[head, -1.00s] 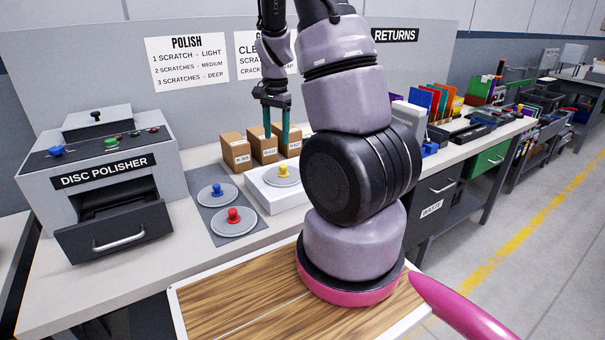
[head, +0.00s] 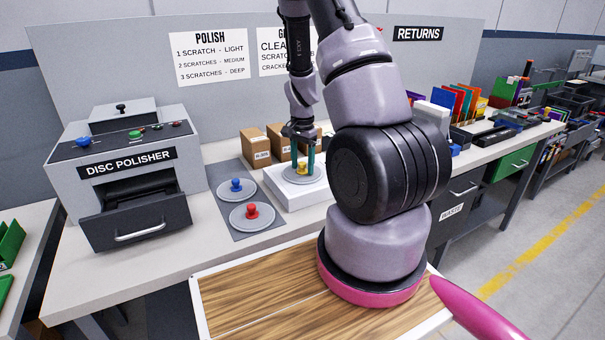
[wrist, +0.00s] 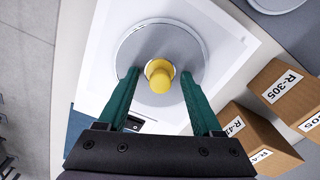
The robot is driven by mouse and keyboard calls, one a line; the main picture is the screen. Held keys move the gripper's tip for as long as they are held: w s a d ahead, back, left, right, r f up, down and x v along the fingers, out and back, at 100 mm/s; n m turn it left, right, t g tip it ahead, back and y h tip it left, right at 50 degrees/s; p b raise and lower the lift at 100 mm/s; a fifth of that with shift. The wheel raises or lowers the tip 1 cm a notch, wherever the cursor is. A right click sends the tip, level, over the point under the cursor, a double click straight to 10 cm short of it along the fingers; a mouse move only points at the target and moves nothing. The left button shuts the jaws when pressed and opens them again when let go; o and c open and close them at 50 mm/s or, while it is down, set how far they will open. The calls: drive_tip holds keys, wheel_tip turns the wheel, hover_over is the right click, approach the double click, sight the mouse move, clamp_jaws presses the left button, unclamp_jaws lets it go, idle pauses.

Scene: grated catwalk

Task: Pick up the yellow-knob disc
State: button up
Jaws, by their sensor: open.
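The yellow-knob disc (wrist: 188,50) is a grey disc with an upright yellow knob (wrist: 159,75). It lies on a white square pad or box (head: 292,195) on the bench. My gripper (wrist: 158,76) points down over the disc with its two green fingers open. In the wrist view, one finger is on each side of the yellow knob, with gaps between. In the head view my gripper (head: 304,168) is low at the disc, and the fingers partly cover the knob. I cannot tell exactly how far the fingertips are above the disc.
A blue-knob disc (head: 247,193) and a red-knob disc (head: 263,219) lie on a grey mat (head: 225,205) to the left. Cardboard boxes (head: 257,153) stand close behind the white pad. The disc polisher (head: 193,160) with its drawer out stands at the left.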

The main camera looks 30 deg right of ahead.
clamp_jaws()
